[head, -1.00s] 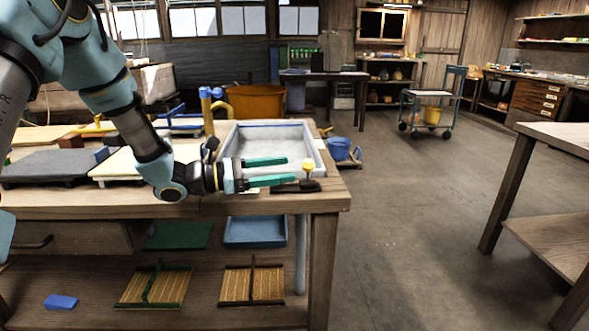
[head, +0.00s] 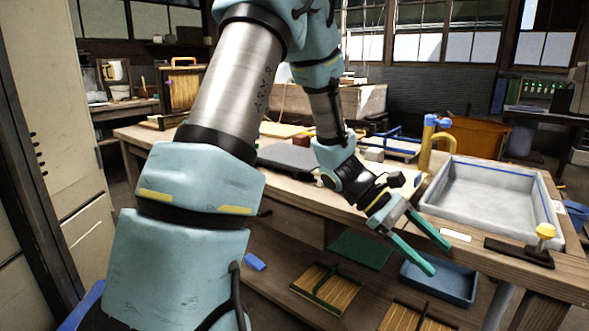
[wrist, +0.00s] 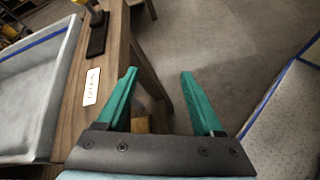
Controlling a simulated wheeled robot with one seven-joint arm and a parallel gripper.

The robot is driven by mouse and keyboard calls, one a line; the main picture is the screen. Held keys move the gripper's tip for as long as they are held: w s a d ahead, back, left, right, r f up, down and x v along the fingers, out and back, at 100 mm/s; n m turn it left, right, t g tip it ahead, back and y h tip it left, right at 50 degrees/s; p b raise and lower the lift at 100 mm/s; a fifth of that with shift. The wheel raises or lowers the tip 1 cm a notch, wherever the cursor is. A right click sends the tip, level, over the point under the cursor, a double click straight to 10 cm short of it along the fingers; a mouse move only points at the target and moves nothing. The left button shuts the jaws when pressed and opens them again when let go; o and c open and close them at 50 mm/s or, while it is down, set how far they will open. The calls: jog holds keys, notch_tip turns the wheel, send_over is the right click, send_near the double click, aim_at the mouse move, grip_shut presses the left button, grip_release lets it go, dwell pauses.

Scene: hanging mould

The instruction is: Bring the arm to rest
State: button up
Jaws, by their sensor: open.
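My gripper (head: 440,253) has two green fingers, spread apart with nothing between them. In the head view it hangs in front of the bench's front edge, left of the sink-like grey tray (head: 487,196). In the wrist view my gripper (wrist: 160,88) points along the bench's end, with bare floor beyond its fingertips. My arm is bent, running from the upper middle of the head view down to the gripper.
The wooden bench (head: 470,249) carries the grey tray, a dark clamp with a yellow knob (head: 545,231) and a dark slab (head: 288,160). The shelf below holds a blue tray (head: 440,282), a green tray (head: 360,250) and slatted moulds (head: 325,284). A pale cabinet (head: 60,130) stands at left.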

jog(key=w+a+m+t+y, duration=0.3)
jog(key=a+m+t+y, duration=0.15)
jog(key=a, duration=1.25)
jog(key=w+a+m+t+y, duration=0.3)
jog(key=a+t+y, duration=0.2)
jog(key=a, duration=1.2)
jog(key=w+d+p+v, duration=0.1)
jog(key=w+p+v, duration=0.1)
jog(key=p+v, duration=1.2)
jog(key=shift+w+r+g+p, duration=0.2)
jog(key=shift+r+g+p, duration=0.15)
jog(key=shift+p, duration=0.4)
